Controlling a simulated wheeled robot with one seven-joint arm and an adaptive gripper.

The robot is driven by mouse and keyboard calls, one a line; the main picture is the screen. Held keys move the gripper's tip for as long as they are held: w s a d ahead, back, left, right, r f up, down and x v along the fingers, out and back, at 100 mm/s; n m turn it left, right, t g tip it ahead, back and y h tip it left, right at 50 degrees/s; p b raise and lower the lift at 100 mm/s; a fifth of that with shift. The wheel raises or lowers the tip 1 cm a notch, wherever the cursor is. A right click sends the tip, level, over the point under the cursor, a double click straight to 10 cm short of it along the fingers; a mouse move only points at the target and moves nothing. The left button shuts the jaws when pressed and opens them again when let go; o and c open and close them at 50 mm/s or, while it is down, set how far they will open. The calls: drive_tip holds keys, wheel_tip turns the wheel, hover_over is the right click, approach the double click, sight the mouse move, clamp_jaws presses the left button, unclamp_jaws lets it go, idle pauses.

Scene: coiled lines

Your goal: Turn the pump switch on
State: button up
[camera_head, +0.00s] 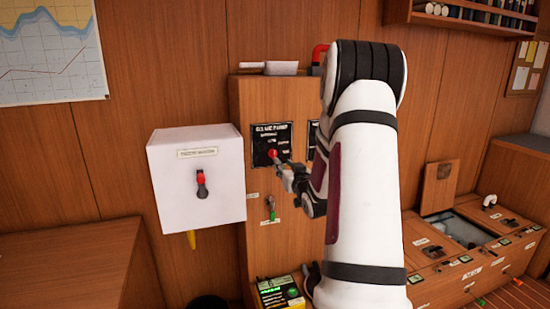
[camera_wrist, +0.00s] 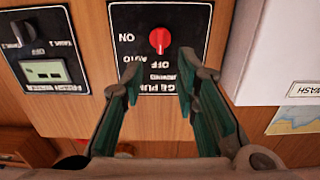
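The pump switch is a red round knob (camera_wrist: 160,41) on a black panel (camera_wrist: 185,14) lettered in white, which appears upside down in the wrist view. ON, OFF and AUTO are readable around the knob; a small pale mark on it seems to face OFF. In the head view the red knob (camera_head: 273,154) shows low on the black panel (camera_head: 262,135) on the wooden cabinet. My gripper (camera_wrist: 162,66) is open and empty, its two fingers apart and pointing toward the panel with the knob between their lines. In the head view my gripper (camera_head: 282,165) is close to the knob; contact cannot be told.
A white box (camera_head: 170,180) with a red-tipped lever stands left of the cabinet. A second dark panel (camera_wrist: 38,45) with a black knob adjoins the pump panel. A green-tipped lever (camera_head: 270,207) sits below. A green-lit device (camera_head: 280,292) lies at the cabinet's foot.

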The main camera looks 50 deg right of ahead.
sight(275, 155)
drive_tip(key=x, duration=0.9)
drive_tip(key=shift+w+d, duration=0.15)
drive_tip(key=shift+w, duration=0.05)
clamp_jaws()
